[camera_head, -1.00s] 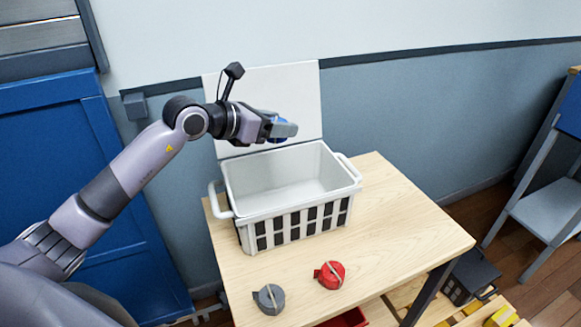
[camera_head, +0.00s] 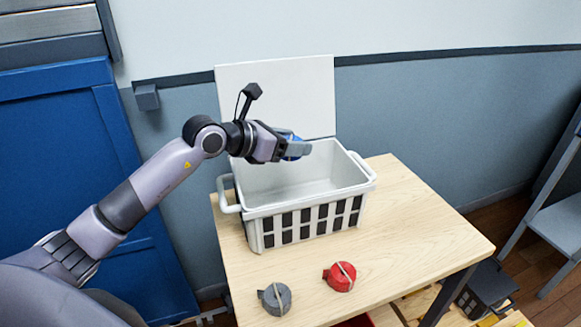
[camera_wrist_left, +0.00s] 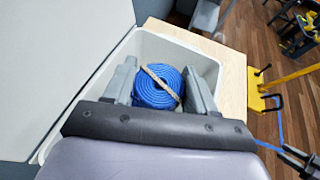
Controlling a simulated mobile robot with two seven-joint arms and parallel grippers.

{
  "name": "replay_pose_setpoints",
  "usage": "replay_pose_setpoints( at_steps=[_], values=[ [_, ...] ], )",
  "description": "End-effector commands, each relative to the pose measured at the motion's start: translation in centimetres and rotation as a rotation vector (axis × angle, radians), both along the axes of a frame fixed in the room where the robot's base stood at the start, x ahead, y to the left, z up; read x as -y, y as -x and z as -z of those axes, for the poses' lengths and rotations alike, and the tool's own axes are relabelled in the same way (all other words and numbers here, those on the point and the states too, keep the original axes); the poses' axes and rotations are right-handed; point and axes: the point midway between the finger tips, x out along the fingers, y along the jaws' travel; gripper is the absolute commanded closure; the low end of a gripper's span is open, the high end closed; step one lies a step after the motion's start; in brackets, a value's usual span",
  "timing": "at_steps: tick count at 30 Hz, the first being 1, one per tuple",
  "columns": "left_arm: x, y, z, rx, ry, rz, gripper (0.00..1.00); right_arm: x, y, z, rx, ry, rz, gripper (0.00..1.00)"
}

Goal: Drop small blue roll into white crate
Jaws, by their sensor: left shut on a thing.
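My left gripper (camera_head: 296,150) is shut on the small blue roll (camera_head: 290,139), above the back part of the white crate (camera_head: 308,204). In the left wrist view the blue roll (camera_wrist_left: 157,86), with a beige band across it, sits between the two grey fingers of the left gripper (camera_wrist_left: 162,90). The white crate (camera_wrist_left: 208,62) shows behind and below it there, its inside partly hidden by the gripper. The crate stands on the wooden table with its lid raised at the back, and the part of its inside that shows is empty. My right gripper is not in view.
A grey roll (camera_head: 275,299) and a red roll (camera_head: 341,276) lie on the wooden table (camera_head: 420,232) in front of the crate. The raised white lid (camera_head: 280,95) stands behind the gripper. The table's right side is clear. A dark crate (camera_head: 487,287) is below at the right.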

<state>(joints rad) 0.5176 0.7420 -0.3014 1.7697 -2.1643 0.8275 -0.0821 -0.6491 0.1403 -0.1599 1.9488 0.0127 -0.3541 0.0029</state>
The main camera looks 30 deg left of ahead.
Motion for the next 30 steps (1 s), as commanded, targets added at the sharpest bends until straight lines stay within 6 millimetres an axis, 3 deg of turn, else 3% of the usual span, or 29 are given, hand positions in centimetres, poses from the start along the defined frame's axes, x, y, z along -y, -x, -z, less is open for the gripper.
replay_pose_setpoints(
  at_steps=[4,5,6,7,19,30],
  values=[
    [0.0,0.0,-0.1,0.001,0.000,0.000,0.73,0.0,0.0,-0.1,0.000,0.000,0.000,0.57],
    [0.0,0.0,-0.1,0.001,0.000,0.000,0.34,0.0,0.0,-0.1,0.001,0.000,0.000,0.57],
    [0.0,0.0,-0.1,0.001,0.000,0.000,0.21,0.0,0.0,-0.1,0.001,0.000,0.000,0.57],
    [0.0,0.0,-0.1,0.001,0.000,0.000,0.14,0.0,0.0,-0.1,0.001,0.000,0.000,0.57],
    [-0.4,0.6,-0.3,0.001,-0.002,0.000,0.14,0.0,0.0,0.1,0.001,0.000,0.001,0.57],
    [-2.4,4.8,-2.0,-0.001,-0.003,0.000,0.14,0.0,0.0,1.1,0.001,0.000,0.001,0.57]
  ],
)
